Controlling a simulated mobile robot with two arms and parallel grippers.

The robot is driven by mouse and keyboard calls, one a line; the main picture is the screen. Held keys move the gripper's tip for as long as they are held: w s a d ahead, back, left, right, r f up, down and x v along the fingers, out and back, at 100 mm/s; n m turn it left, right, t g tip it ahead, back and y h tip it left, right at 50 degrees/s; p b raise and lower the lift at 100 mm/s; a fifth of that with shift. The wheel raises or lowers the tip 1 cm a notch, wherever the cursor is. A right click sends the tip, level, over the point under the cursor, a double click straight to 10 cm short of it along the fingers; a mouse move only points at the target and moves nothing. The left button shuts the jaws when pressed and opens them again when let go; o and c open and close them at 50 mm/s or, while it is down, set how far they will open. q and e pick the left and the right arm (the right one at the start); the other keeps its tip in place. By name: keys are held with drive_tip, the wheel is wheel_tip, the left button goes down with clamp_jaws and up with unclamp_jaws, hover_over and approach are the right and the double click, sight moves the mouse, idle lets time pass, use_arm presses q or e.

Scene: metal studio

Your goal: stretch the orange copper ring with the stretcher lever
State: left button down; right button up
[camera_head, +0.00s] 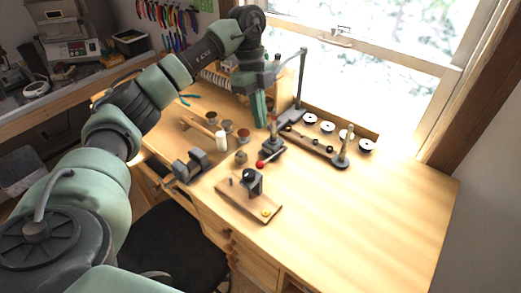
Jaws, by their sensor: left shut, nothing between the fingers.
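The stretcher (272,149) is a small dark device standing on the wooden bench, with an upright post. A lever with a red ball knob (260,164) sticks out low at its front left. A small reddish-orange band (273,122) shows around the upper post; it may be the copper ring, but it is too small to be sure. My left gripper (259,122) points down with its fingers together and empty, just left of the post in the picture. I cannot tell whether it touches the post. My right gripper is out of view.
A dark stand with a tall arm (301,75) rises behind the stretcher. A ring mandrel (342,158), several white discs (326,127), a mallet (200,128), a dark block (188,166) and a wooden-based tool (252,190) crowd nearby. The bench's right side is clear.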

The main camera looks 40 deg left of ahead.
use_arm(q)
drive_tip(key=p, duration=0.4)
approach(263, 164)
drive_tip(key=x, duration=0.5)
drive_tip(key=shift+w, duration=0.1)
drive_tip(key=shift+f, duration=0.65)
